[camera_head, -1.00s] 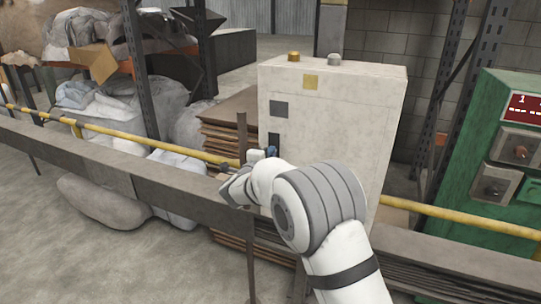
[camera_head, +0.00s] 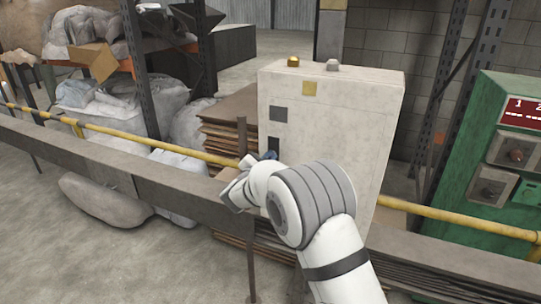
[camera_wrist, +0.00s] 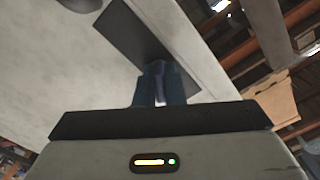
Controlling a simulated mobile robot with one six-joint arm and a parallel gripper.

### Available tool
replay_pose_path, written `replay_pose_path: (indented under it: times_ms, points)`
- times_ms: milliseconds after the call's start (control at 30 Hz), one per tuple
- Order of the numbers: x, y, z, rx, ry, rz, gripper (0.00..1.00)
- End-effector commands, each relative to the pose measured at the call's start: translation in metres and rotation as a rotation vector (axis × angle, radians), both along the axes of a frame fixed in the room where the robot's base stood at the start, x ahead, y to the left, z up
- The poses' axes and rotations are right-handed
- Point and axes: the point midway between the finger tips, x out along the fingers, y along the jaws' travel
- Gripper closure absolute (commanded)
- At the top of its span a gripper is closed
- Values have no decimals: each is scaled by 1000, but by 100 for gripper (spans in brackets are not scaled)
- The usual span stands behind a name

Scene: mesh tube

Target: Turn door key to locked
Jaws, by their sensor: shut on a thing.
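The pale cabinet (camera_head: 335,125) stands behind the beam, its dark lower lock plate (camera_head: 274,143) facing my arm. In the wrist view the dark lock plate (camera_wrist: 135,35) lies tilted on the pale door. My gripper (camera_wrist: 161,72) has its blue fingers close together against this plate; in the head view the gripper (camera_head: 268,155) is partly behind my wrist. It is shut on the door key (camera_wrist: 160,98), of which only a thin pale sliver shows between the fingers. The key's turn angle cannot be read.
A grey beam (camera_head: 150,170) and a yellow rail (camera_head: 160,146) run across in front of the cabinet. A green control panel (camera_head: 510,165) stands at right. A gold button (camera_head: 293,62) and a grey button (camera_head: 333,65) sit on the cabinet's top.

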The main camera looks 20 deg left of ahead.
Motion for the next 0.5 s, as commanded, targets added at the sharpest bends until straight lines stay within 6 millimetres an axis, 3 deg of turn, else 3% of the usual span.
replay_pose_path:
  times_ms: [500]
  points:
    - [0, 0, 0, -448, 38, 1, 100]
